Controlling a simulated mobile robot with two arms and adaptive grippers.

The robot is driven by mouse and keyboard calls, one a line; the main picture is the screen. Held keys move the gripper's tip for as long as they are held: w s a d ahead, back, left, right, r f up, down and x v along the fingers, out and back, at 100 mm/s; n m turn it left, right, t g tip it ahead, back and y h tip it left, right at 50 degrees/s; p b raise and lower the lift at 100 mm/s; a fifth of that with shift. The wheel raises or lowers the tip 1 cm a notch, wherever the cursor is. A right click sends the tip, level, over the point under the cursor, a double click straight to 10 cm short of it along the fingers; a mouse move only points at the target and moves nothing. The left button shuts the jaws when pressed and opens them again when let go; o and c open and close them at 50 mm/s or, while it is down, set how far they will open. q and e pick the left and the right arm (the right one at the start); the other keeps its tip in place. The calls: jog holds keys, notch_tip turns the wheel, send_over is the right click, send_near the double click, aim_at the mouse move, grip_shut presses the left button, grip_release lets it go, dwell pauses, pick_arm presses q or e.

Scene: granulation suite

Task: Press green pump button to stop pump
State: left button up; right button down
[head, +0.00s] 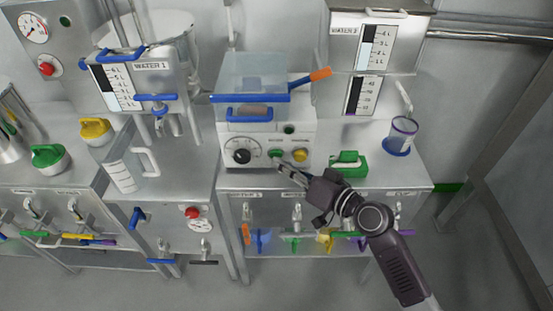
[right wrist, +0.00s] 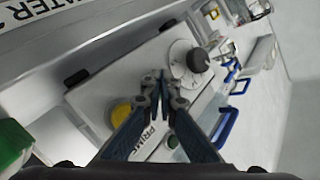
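The white pump box (head: 265,138) stands on the steel bench in the head view. Its front carries the green button (head: 275,153) between a black dial (head: 240,152) and a yellow button (head: 300,155). My right gripper (head: 281,167) has its fingertips just below and in front of the green button. In the right wrist view its fingers (right wrist: 160,78) are together and empty. They point at the panel between the dial (right wrist: 198,60) and the yellow button (right wrist: 121,112) and hide the green button there. I cannot tell whether they touch it. My left gripper is out of view.
A dark green indicator (head: 289,129) sits above the yellow button. A green-handled item (head: 348,164) and a clear cup (head: 403,133) stand to the right. Coloured tools hang below the bench edge.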

jog(key=shift+w+d+r, duration=0.3)
jog(key=shift+w+r, duration=0.1)
jog(key=shift+r, duration=0.05)
jog(key=shift+s+a+f+p, duration=0.1)
jog(key=shift+s+a+p, duration=0.05)
jog(key=shift+s+p, duration=0.2)
jog(key=shift+s+a+f, duration=0.1)
jog(key=shift+s+f, duration=0.15)
jog(key=shift+s, duration=0.5)
jog(key=s, duration=0.3)
jog(key=shift+s+f+p, duration=0.1)
jog(key=shift+s+p, duration=0.1)
jog(key=shift+p, duration=0.1)
